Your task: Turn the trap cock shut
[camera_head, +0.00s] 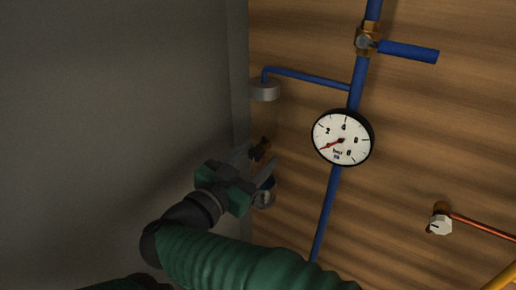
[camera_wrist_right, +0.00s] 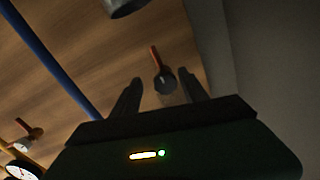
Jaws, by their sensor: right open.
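My right gripper (camera_head: 256,163) is open and empty in the head view, below and left of the gauge. A small cock with a brown handle (camera_head: 262,146) shows by its fingertips, partly hidden. My left gripper is out of view.
A grey cap (camera_head: 264,91) sits above the cock, joined to a blue pipe (camera_head: 325,215). A round gauge (camera_head: 342,137) and a blue lever valve (camera_head: 408,51) are to the right. A white knob (camera_head: 439,224) sits farther right. A grey wall (camera_head: 120,90) stands close on the left.

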